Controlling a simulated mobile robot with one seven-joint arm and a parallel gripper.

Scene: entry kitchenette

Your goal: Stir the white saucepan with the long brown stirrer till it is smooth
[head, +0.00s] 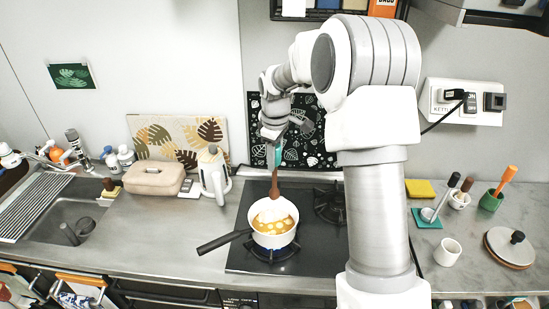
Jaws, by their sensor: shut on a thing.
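The white saucepan (256,238) sits on the left burner of the black hob, its dark handle pointing left. Yellow-orange contents with several paler spots (282,227) show inside it. My gripper (276,141) is above the pan, shut on the long brown stirrer (274,187). The stirrer hangs roughly upright, its lower end at the pan's opening. A pale shape sits at its lower end, against the far inside of the pan. I cannot tell whether the stirrer touches the bottom. A small teal part shows just below my gripper.
A white kettle (213,175) and a beige box (154,177) stand left of the black hob (317,260). A sink (60,222) is farther left. Right of my arm are a white cup (447,252), a green pot (491,200) and a round lid-like thing (510,247).

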